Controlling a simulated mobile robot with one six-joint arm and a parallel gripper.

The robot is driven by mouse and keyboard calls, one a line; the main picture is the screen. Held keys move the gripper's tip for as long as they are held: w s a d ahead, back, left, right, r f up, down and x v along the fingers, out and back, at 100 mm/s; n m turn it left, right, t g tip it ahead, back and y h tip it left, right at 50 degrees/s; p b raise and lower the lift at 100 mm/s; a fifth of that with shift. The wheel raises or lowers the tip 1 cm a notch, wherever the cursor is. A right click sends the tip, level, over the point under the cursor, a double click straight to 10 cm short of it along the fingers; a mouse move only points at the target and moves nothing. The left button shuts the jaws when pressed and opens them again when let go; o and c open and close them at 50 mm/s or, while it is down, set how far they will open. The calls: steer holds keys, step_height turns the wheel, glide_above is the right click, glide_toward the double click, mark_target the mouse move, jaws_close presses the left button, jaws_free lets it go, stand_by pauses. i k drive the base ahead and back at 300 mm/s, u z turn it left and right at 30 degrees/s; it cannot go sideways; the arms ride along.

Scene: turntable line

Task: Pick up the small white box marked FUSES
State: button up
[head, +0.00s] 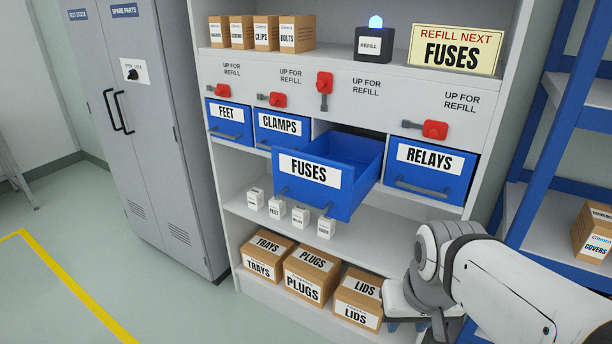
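A row of several small white boxes stands on the shelf below the blue drawers. The leftmost white box (255,199) and the third white box (301,217) have labels too small to read surely. The second white box (276,208) seems to read FEET. The rightmost white box (326,228) stands below the open drawer's front, its label also unclear. I cannot tell which one is marked FUSES. My gripper (405,324) is low at the right, beside the LIDS cartons and apart from the white boxes. Its fingers are mostly hidden by my wrist and the frame edge.
The blue FUSES drawer (322,181) is pulled out, overhanging the white boxes' shelf. The FEET (231,133), CLAMPS (282,143) and RELAYS (429,179) drawers are in. Brown cartons (312,257) fill the bottom shelf. A sign (456,64) reads REFILL NEXT FUSES. The shelf's right side looks clear.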

mark_target(326, 224)
steer(key=z, duration=1)
steer(key=k, duration=1.6)
steer(key=u, duration=1)
steer(key=i, duration=1.5)
steer(key=u, duration=0.05)
